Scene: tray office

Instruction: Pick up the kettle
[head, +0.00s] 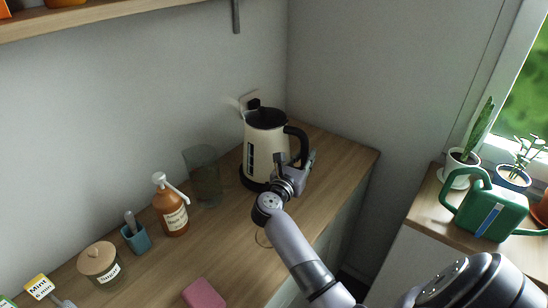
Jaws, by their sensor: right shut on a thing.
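The kettle (264,136) is cream with a black lid, a black base, a black handle at its right side and a dark window strip on its front. It stands upright at the far right end of the wooden counter, in the corner. My right gripper (295,163) is at the kettle's handle side, shut on the kettle, seemingly at the handle. The fingers partly cover the lower handle, so the exact contact is hard to see. My left gripper is out of view.
On the wooden counter (345,157), left of the kettle, are a glass container (204,177), an amber pump bottle (171,208), a blue cup (136,238), a sugar jar (99,263) and a pink sponge (203,295). A green watering can (487,208) and potted plants stand right.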

